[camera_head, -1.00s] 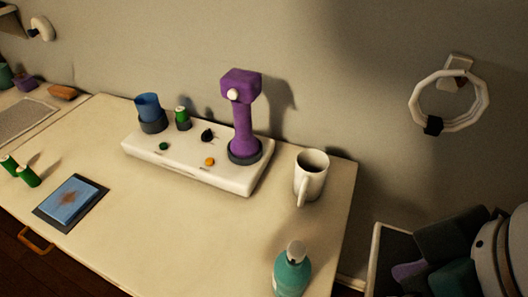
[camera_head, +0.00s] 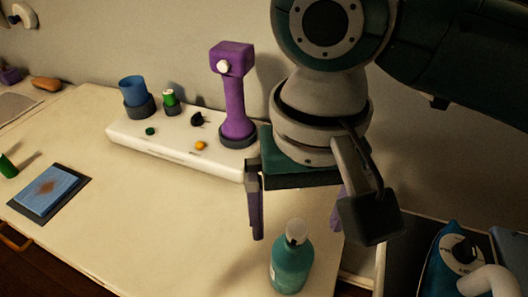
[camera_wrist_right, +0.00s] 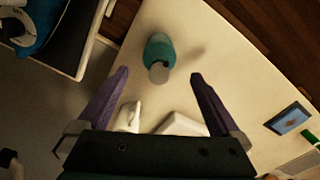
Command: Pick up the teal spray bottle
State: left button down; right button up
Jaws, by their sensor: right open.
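The teal spray bottle (camera_head: 291,268) with a pale cap stands upright at the table's near right edge. It also shows in the right wrist view (camera_wrist_right: 160,52), ahead of the fingertips and between their lines. My right gripper (camera_head: 297,230) is open and empty, with its purple fingers pointing down above and behind the bottle. In the right wrist view its fingertips (camera_wrist_right: 160,74) are spread wider than the bottle, and I see no contact. My left gripper is not in view.
A white console (camera_head: 175,146) with a purple handle (camera_head: 234,100) and a blue cup (camera_head: 133,90) stands at the back. A blue-topped pad (camera_head: 48,190) lies left; the table's middle is clear.

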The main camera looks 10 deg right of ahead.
aim_at(295, 244)
notch_tip(295, 244, down, 7)
jog(key=shift+d+r+b, duration=0.1)
jog(key=shift+b, duration=0.2)
grip_shut()
dwell(0.8)
